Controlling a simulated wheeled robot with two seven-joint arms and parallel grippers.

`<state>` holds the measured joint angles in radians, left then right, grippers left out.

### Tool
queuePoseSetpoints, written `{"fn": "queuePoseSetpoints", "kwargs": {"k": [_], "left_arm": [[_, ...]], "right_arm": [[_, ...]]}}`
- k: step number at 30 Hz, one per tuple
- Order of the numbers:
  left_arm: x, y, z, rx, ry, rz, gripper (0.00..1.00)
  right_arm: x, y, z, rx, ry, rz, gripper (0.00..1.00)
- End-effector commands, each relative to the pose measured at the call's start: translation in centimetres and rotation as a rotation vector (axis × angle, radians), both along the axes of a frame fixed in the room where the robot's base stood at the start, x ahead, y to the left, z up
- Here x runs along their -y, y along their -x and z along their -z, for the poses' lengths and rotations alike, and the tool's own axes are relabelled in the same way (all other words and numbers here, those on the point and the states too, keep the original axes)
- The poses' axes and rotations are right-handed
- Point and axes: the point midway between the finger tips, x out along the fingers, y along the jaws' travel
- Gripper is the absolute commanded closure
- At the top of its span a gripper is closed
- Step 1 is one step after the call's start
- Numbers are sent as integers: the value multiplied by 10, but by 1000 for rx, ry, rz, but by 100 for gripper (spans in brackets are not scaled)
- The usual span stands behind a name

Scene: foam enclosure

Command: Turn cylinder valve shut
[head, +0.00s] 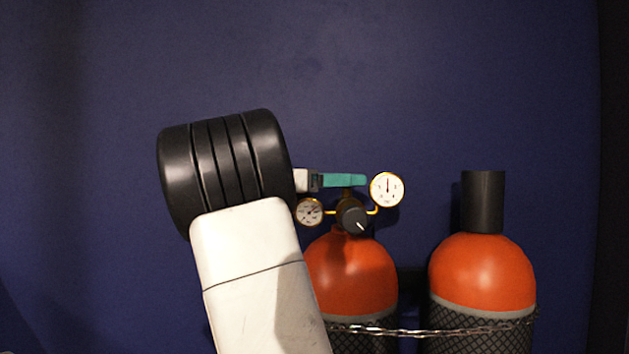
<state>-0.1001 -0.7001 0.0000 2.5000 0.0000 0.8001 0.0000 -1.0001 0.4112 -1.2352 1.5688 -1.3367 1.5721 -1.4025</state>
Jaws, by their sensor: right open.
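The left gas cylinder (352,275) has an orange shoulder and stands upright by the blue wall. Its brass valve (347,194) rises from the top, with a black knob (354,220) bearing a white mark in front. My right gripper (362,181) reaches in from the left, its teal fingers level with the valve top and in front of or over it. It is open. The fingers are seen side-on and hide the valve's top, so I cannot tell whether they touch it. My left gripper is not in view.
Two round white gauges, a larger one (387,189) and a smaller one (310,212), flank the valve closely. A second orange cylinder (482,272) with a black cap (483,202) stands to the right. A chain (420,333) crosses both cylinders. Space above is clear.

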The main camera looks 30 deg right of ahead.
Motion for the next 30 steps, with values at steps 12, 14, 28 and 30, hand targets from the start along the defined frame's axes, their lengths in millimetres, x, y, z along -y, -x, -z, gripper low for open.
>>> {"fn": "queuePoseSetpoints", "kwargs": {"k": [12, 14, 28, 30], "left_arm": [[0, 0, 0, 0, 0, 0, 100], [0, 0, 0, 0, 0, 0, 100], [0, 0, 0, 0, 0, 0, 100], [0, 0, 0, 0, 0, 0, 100]], "right_arm": [[2, 1, 0, 0, 0, 0, 55], [2, 1, 0, 0, 0, 0, 67], [2, 1, -1, 1, 4, 108, 92], [3, 1, -1, 0, 2, 122, 92]]}}
